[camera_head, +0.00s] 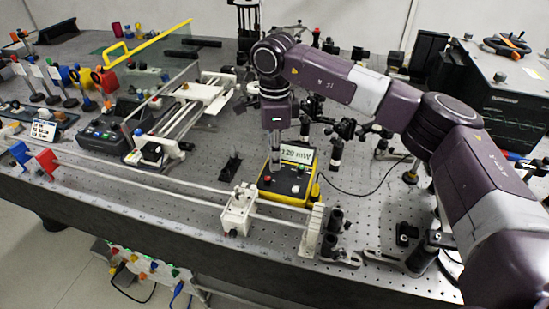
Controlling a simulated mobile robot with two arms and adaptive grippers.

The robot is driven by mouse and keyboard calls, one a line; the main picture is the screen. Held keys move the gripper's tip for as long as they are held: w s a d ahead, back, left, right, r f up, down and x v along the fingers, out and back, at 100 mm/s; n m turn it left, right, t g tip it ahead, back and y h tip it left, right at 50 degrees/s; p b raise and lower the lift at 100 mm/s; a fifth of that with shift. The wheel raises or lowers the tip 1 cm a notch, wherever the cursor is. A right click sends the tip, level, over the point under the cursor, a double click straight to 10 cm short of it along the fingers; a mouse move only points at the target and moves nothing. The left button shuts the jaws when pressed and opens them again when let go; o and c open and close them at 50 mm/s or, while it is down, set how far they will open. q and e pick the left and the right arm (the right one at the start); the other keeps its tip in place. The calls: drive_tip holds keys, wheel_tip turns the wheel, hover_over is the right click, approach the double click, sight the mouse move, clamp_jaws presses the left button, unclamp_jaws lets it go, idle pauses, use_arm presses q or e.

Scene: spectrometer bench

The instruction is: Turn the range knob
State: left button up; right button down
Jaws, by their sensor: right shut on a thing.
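A yellow-edged power meter (287,189) sits on the perforated bench, with a dark sloped face and a display (297,154) that seems to read 129 mW. My right arm reaches in from the right, and its gripper (274,168) points straight down over the left part of the meter's face. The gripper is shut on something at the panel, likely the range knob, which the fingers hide. Small coloured controls, one red and one or more green, show on the face near the fingertips. My left gripper is not in view.
A long rail with a white carriage (237,211) runs in front of the meter. Optical posts (336,153) stand close to its right, and a black cable curves away there. A dark instrument box (500,105) stands at the right. A clear panel with a yellow top edge (160,44) stands at the left.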

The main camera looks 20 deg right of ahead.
idle(0.5)
drive_tip(key=c, duration=1.9)
unclamp_jaws()
drive_tip(key=shift+r, duration=0.15)
wheel_tip(320, 180, up, 12)
